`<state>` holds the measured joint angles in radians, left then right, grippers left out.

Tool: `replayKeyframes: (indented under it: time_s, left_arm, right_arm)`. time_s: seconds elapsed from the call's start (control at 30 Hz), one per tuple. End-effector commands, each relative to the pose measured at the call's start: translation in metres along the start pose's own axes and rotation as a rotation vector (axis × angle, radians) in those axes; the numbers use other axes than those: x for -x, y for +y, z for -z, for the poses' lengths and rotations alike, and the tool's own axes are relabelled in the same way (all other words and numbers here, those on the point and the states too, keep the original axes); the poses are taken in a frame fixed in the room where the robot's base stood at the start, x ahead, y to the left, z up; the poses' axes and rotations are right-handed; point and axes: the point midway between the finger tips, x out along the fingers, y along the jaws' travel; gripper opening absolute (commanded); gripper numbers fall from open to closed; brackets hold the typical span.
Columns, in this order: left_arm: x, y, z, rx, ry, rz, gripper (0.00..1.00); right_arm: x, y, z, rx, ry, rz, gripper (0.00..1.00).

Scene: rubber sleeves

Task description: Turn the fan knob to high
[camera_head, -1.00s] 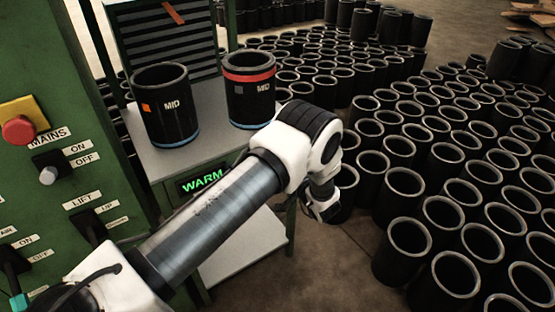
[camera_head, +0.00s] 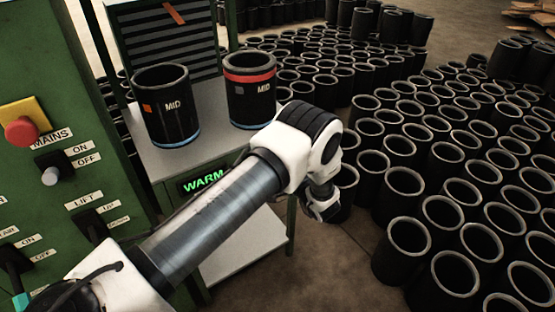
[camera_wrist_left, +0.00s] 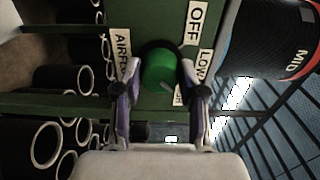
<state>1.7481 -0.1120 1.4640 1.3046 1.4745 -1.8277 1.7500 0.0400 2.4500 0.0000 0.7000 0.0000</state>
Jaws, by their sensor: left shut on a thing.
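The green fan knob (camera_wrist_left: 158,70) shows in the left wrist view, on a green panel with labels OFF (camera_wrist_left: 194,22), LOW (camera_wrist_left: 204,65) and a partly covered one starting AIRFL (camera_wrist_left: 123,55). Another label beside the knob is mostly hidden by a finger. My left gripper (camera_wrist_left: 160,88) has one finger on each side of the knob and is shut on it. A small pale mark shows on the knob's face, towards the lower right. In the head view my left arm crosses the picture, and the knob and fingertips are hidden. My right gripper is not in view.
Two black MID sleeves (camera_head: 165,108) (camera_head: 250,92) stand on a grey bench (camera_head: 215,142) above a lit WARM display (camera_head: 203,180). A green control panel (camera_head: 60,210) with a red button (camera_head: 21,131) and switches is at left. Many black sleeves (camera_head: 410,240) crowd the floor at right.

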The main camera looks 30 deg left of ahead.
Motion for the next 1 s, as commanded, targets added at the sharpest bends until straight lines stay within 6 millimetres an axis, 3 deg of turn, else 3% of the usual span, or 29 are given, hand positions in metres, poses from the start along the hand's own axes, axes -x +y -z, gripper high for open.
replayKeyframes:
  time_s: [0.53, 0.57, 0.6, 1.0]
  left_arm:
    - [-0.0004, -0.0014, 0.0009, -0.025, 0.001, 0.002, 0.06]
    - [-0.0004, -0.0014, 0.0009, -0.025, 0.001, 0.002, 0.51]
    - [-0.0004, -0.0013, 0.0009, -0.025, 0.001, 0.002, 0.66]
    - [0.0065, -0.0004, 0.0008, -0.026, 0.002, 0.0, 0.67]
  right_arm:
    - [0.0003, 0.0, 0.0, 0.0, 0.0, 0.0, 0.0]
    - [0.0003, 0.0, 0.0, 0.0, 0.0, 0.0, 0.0]
    - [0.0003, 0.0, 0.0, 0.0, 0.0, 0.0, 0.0]
    - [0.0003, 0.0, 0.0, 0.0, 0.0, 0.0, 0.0]
